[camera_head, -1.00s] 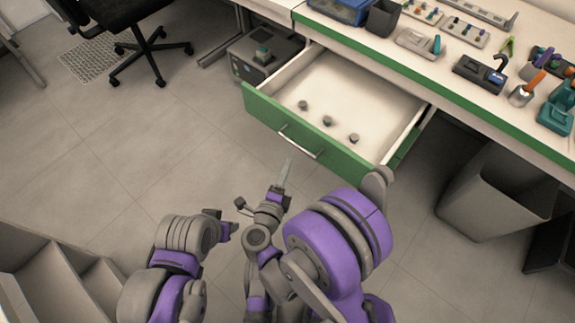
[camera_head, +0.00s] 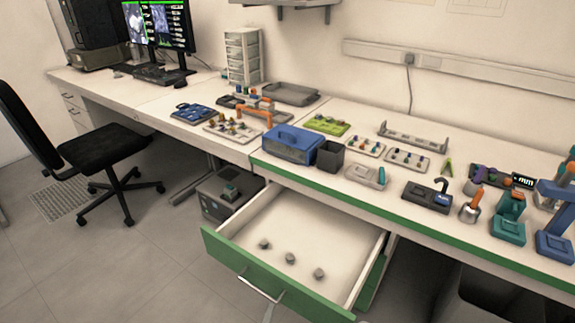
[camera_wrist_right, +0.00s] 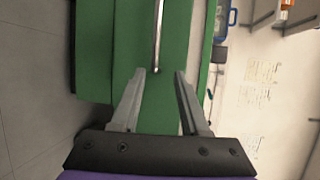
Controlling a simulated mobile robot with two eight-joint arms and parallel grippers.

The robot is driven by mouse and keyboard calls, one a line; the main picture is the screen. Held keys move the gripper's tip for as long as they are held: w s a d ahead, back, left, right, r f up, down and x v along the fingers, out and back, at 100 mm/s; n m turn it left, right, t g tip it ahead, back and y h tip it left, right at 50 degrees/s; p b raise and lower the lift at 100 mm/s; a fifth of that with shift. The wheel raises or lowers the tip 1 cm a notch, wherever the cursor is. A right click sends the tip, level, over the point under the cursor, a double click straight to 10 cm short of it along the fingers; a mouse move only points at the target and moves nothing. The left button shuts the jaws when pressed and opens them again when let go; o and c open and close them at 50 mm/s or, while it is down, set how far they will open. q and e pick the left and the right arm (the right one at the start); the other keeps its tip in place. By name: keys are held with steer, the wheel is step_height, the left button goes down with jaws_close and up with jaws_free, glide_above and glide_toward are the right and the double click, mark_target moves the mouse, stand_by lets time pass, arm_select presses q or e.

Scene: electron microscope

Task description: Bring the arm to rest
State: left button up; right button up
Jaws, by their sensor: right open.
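My right gripper (camera_wrist_right: 166,75) shows in the right wrist view, with its two grey fingers apart and nothing between them. Beyond the fingertips are the green drawer front (camera_wrist_right: 108,45) and its metal bar handle (camera_wrist_right: 158,30). I cannot tell how far the handle is from the fingers, but they are not closed on it. In the head view the drawer (camera_head: 225,260) is pulled open, with its handle (camera_head: 260,287) on the green front. Neither of my arms shows in the head view now, and my left gripper is in no view.
Three small grey pieces (camera_head: 291,258) lie in the drawer. The bench (camera_head: 450,235) above carries a blue box (camera_head: 288,145), a dark bin (camera_head: 330,157) and several tools. A black chair (camera_head: 100,150) stands at the left. The floor (camera_head: 130,255) left of the drawer is clear.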

step_height(320, 180, up, 27)
steer(key=w+d+n+y+p, duration=0.25)
steer(key=n+y+p, duration=0.55)
steer(key=n+p, duration=0.45)
arm_select(q)
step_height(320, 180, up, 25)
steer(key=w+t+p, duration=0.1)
steer(key=p, duration=0.8)
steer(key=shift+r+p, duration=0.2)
steer(key=shift+p, duration=0.15)
arm_select(e)
steer(key=s+d+r+n+g+h, duration=0.1)
steer(key=s+d+n+g, duration=0.3)
steer(key=s+d, duration=0.6)
steer(key=s+d+r+n+g+h, duration=0.2)
steer(key=s+d+n+g+h, duration=0.2)
steer(key=s+d, duration=0.5)
steer(key=shift+s+d+r+n+g, duration=0.15)
steer(key=shift+s+d+n+g, duration=0.3)
steer(key=shift+g, duration=0.75)
steer(key=shift+d, duration=0.1)
